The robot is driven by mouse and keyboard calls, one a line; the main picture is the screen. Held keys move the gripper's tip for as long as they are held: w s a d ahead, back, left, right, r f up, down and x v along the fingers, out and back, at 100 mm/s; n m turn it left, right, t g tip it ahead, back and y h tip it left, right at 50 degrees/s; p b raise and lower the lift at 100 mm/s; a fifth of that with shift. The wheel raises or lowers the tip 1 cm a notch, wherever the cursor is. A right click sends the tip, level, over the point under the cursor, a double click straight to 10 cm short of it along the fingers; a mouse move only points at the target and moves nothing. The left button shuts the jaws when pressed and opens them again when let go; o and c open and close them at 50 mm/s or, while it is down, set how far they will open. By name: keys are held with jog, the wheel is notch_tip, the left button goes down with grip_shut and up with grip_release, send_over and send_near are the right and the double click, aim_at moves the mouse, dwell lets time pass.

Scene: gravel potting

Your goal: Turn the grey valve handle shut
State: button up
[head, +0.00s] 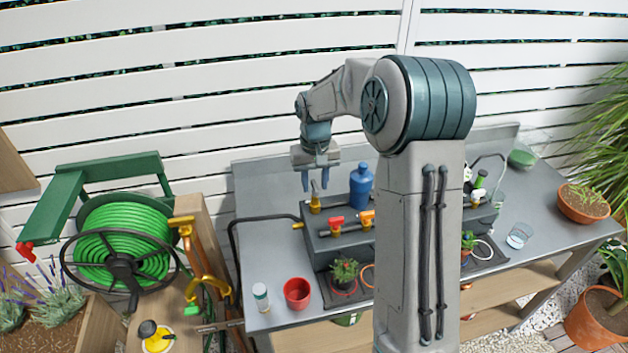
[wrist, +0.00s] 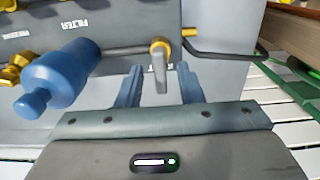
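The grey valve handle (wrist: 160,68) sits on a brass valve at the top of the wrist view and points toward my gripper. My gripper (wrist: 160,88) is open, with one blue finger on each side of the handle's end and a visible gap on both sides. In the head view my gripper (head: 318,185) points down just above the brass valve (head: 315,203) at the left end of the grey box (head: 328,243). The handle is small there, between the fingers. I cannot tell how deep the fingers reach around it.
A blue bottle-shaped filter (head: 361,185) stands right of the valve; it also shows in the wrist view (wrist: 62,75). A red handle (head: 336,224) and an orange handle (head: 367,218) are on the box front. A black pipe (head: 262,218) runs left. A red pot (head: 297,293) stands in front.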

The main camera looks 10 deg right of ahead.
jog(key=shift+a, duration=0.1)
grip_shut()
jog(key=shift+m, duration=0.5)
jog(key=m+b, duration=0.1)
jog(key=m, duration=0.2)
jog(key=m+b, duration=0.1)
jog(key=m, duration=0.8)
jog(key=shift+r+m, duration=0.1)
jog(key=shift+m, duration=2.3)
grip_release()
